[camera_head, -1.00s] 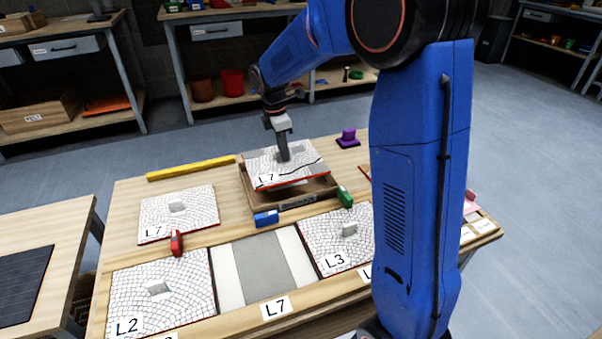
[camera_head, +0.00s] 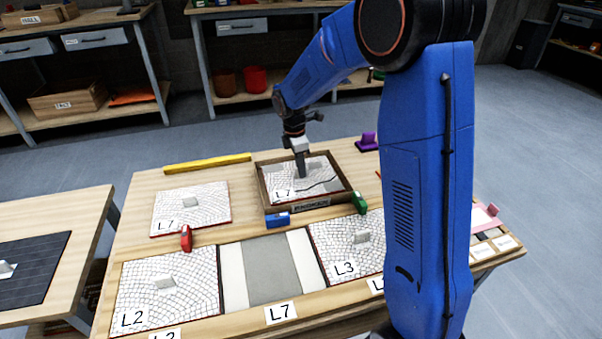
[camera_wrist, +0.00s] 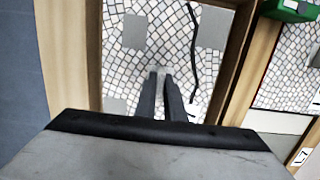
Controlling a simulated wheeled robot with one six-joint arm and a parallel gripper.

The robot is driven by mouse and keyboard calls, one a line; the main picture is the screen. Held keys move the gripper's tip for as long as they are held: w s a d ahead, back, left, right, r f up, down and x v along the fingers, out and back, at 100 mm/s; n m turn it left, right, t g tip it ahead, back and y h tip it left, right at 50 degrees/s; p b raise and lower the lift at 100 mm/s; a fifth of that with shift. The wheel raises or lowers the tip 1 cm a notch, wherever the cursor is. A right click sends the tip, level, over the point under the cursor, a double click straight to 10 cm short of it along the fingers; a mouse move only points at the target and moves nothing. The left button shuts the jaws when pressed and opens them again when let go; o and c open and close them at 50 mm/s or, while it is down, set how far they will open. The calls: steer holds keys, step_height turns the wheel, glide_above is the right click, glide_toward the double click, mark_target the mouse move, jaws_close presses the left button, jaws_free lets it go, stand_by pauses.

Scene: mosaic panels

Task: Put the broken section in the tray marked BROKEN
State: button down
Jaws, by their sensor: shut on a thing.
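The broken section (camera_head: 318,176), a white mosaic panel marked L7 with a dark crack line, lies inside the wooden tray (camera_head: 350,196) marked BROKEN. In the wrist view the section (camera_wrist: 120,65) shows its black crack and several grey patches, within the tray's wooden walls (camera_wrist: 238,60). My gripper (camera_head: 303,176) points down at the middle of the section. It is shut on the section's small grip block, seen between the fingertips in the wrist view (camera_wrist: 160,72). Whether the section rests fully on the tray floor cannot be told.
Another L7 panel (camera_head: 192,208) lies left of the tray. Panels L2 (camera_head: 190,275) and L3 (camera_head: 335,236) flank a bare slot (camera_head: 272,268). A blue block (camera_head: 277,220), a green block (camera_head: 360,202) and a red clamp-like tool (camera_head: 186,238) are close by. A yellow bar (camera_head: 207,163) lies behind.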

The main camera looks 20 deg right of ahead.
steer(key=shift+f, duration=1)
steer(key=c, duration=1.8)
jaws_free()
steer(key=shift+f, duration=0.15)
steer(key=shift+c, duration=0.2)
